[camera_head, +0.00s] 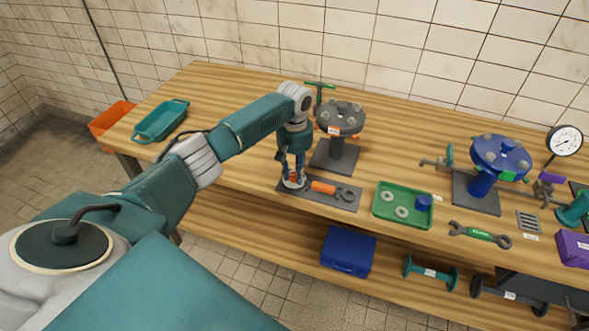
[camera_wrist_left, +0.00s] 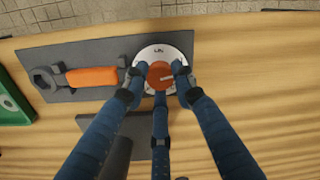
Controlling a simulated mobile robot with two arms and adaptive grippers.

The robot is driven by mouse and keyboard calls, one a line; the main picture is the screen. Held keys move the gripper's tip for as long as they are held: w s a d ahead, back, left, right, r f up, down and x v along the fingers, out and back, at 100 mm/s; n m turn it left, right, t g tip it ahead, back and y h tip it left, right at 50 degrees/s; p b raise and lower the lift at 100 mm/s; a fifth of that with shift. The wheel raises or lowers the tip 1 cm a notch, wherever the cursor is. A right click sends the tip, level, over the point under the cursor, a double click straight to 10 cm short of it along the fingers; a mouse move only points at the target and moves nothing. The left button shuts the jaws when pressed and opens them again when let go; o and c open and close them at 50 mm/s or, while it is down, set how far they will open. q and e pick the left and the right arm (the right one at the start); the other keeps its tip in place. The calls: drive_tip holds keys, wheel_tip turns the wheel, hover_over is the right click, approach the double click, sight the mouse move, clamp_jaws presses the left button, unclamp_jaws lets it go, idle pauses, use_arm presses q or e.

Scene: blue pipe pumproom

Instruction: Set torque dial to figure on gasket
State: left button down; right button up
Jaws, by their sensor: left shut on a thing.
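The torque dial (camera_wrist_left: 146,56) is a white disc with an orange knob (camera_wrist_left: 161,76) and a small mark that I cannot read surely. It lies at the end of a dark grey plate beside an orange-handled wrench (camera_head: 323,187); the wrench also shows in the left wrist view (camera_wrist_left: 92,77). My left gripper (camera_head: 294,181) points down from above, its fingers closed around the orange knob; its fingertips (camera_wrist_left: 160,78) hide part of the dial. Two grey rings, perhaps gaskets (camera_head: 388,196), lie in a green tray (camera_head: 403,220); no figure on them is readable. My right gripper is out of view.
A grey flanged stand (camera_head: 340,118) with an orange tag stands close behind the gripper. A blue flanged stand (camera_head: 482,186), a gauge (camera_head: 565,140) and a green-labelled wrench (camera_head: 480,235) are to the right.

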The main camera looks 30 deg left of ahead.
use_arm(q)
drive_tip(key=m+p, duration=0.1)
drive_tip(key=m, duration=0.4)
drive_tip(key=shift+m, duration=0.3)
drive_tip(key=m+p, duration=0.1)
drive_tip(key=m, duration=0.2)
drive_tip(key=shift+m, duration=1.7)
drive_tip(key=c, duration=1.4)
unclamp_jaws()
